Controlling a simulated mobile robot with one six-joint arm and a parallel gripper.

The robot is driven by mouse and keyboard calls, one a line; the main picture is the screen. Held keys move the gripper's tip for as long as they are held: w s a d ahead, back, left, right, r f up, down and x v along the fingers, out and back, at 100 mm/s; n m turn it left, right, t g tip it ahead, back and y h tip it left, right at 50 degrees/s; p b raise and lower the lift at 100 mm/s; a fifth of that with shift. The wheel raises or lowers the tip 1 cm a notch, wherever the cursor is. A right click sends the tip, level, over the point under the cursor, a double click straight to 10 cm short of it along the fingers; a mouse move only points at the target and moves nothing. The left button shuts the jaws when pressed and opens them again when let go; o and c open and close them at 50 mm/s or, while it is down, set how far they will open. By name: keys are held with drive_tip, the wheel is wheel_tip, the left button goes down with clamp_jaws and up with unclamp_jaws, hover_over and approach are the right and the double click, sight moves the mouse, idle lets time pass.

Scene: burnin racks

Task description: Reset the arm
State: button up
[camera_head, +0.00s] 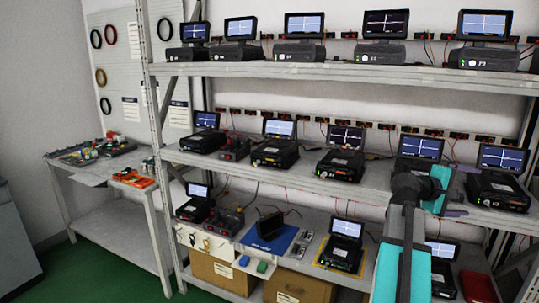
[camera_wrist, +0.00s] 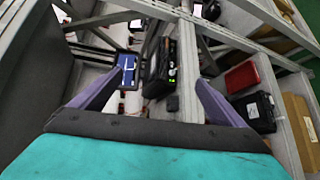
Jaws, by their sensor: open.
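My arm, teal and dark grey, reaches up from the lower right of the head view. My gripper (camera_head: 462,192) is at the right end of the middle shelf, in front of a black tester with a lit screen (camera_head: 500,189). In the wrist view my gripper (camera_wrist: 157,80) has its two purple fingers spread wide with nothing held between them. Beyond the fingertips a black unit (camera_wrist: 160,65) and a blue lit screen (camera_wrist: 128,68) show in the gap. Whether a finger touches the unit cannot be told.
The rack's middle shelf (camera_head: 240,166) and top shelf (camera_head: 350,72) hold several black testers with screens. Below are a blue mat (camera_head: 268,238), cardboard boxes (camera_head: 220,272) and a red case (camera_head: 478,287). A side table (camera_head: 100,172) with tools stands left, over green floor (camera_head: 75,272).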

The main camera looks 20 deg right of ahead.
drive_tip(key=w+a+f+n+t+y, duration=0.15)
drive_tip(key=w+a+f, duration=0.5)
drive_tip(key=f, duration=0.65)
drive_tip(key=w+a+f+t+y, duration=0.1)
drive_tip(key=w+a+f+y, duration=0.3)
drive_tip(key=a+f, duration=0.6)
drive_tip(key=w+a+f+t+y, duration=0.15)
drive_tip(key=w+a+f, duration=0.4)
drive_tip(key=f, duration=0.95)
drive_tip(key=s+a+f+g+y, duration=0.2)
drive_tip(key=s+a+f+y, duration=0.1)
drive_tip(key=a+f, duration=1)
drive_tip(key=s+a+f+g+y, duration=0.1)
drive_tip(key=s+a+f+y, duration=0.25)
drive_tip(key=a+f, duration=1)
drive_tip(key=s+a+f+g+y, duration=0.1)
drive_tip(key=s+a+f, duration=0.3)
drive_tip(key=s+a, duration=0.4)
drive_tip(key=s+a+f+g+y, duration=0.1)
drive_tip(key=s+a+f+g, duration=0.1)
drive_tip(key=s+a, duration=0.7)
drive_tip(key=shift+a+f+m+g, duration=0.4)
drive_tip(key=shift+a+f+m, duration=0.05)
drive_tip(key=shift+a+f, duration=0.45)
drive_tip(key=shift+s, duration=0.1)
